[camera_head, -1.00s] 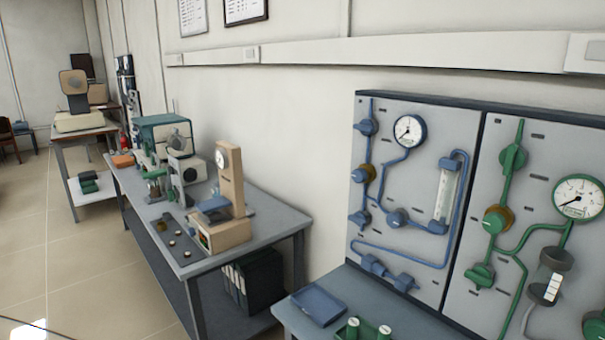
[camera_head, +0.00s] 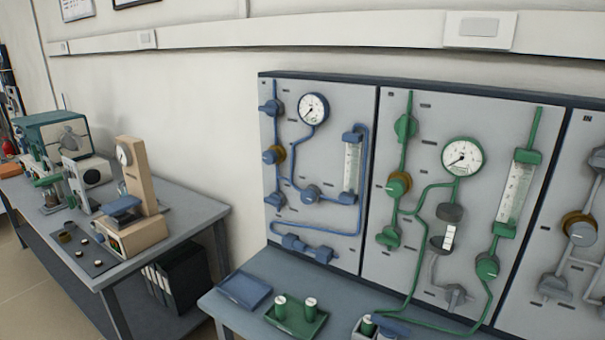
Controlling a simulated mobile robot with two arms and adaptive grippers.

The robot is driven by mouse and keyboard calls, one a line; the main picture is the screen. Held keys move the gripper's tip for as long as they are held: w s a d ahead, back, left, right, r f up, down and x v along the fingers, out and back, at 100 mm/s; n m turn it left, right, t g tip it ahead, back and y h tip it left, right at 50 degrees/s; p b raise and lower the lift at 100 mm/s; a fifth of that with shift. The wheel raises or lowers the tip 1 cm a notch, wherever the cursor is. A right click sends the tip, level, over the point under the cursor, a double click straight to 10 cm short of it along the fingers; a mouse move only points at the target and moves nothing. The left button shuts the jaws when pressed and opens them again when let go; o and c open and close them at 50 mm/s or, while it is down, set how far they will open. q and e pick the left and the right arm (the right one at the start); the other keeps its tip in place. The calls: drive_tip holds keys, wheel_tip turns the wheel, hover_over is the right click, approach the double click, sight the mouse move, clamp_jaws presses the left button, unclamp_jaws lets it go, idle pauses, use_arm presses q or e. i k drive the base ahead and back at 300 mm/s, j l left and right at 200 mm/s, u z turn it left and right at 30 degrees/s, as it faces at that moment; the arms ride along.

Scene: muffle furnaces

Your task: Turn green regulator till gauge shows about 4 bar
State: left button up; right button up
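The green regulator (camera_head: 399,184) is a round green knob with a brass-coloured collar on the middle wall panel. Green pipes run from it to other green valves and up to a white round gauge (camera_head: 462,156). The gauge's dark needle points to the lower left; its numbers are too small to read. Neither of my grippers shows in the head view.
A blue-piped panel (camera_head: 318,230) is on the left and a grey-piped panel (camera_head: 565,235) on the right. The bench below holds a blue tray (camera_head: 245,289) and a green tray (camera_head: 297,322) with green cylinders. A separate table (camera_head: 190,215) with instruments stands at left.

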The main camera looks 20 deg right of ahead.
sight(395, 188)
drive_tip(key=z, duration=1.35)
